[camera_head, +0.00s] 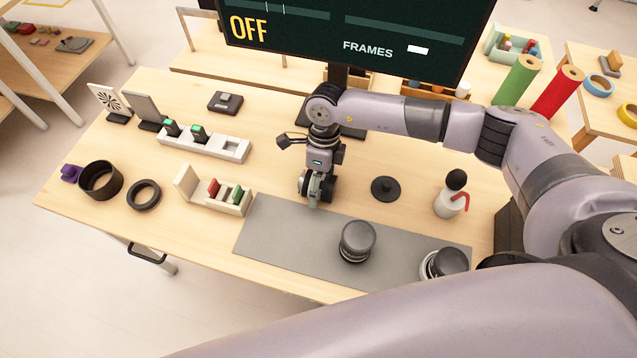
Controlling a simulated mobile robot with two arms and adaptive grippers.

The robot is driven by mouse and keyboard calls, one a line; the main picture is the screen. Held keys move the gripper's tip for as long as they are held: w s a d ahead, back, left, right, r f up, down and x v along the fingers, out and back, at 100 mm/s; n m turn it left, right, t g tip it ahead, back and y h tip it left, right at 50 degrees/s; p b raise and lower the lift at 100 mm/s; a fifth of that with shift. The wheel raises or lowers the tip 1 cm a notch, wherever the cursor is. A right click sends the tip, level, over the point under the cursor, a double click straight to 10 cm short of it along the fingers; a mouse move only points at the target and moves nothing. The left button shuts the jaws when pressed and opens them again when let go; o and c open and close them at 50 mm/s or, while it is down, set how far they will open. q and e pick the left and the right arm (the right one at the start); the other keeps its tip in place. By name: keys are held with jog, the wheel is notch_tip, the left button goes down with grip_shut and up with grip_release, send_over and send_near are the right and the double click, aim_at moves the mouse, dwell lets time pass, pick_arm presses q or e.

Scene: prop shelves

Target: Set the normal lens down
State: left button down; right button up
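My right gripper (313,192) points down at the back edge of the grey mat (273,232). A dark, round, lens-like thing (332,187) shows at its fingers; I take it for the normal lens, and the fingers appear shut on it. The fingers hide part of it, and I cannot tell whether it touches the table. A dark lens (357,240) stands upright on the mat, nearer the front. Another dark lens with a silver ring (447,262) is at the mat's right end, partly hidden by my arm. My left gripper is not in view.
A black disc with a knob (385,189) and a white bottle with a red nozzle (450,197) stand right of the gripper. A white rack with red and green pieces (213,192) is left of the mat. Black rings (144,194) lie farther left. A dark screen (350,35) rises behind.

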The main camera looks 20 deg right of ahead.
jog(key=shift+r, duration=0.1)
jog(key=c, duration=1.6)
jog(key=shift+o, duration=0.2)
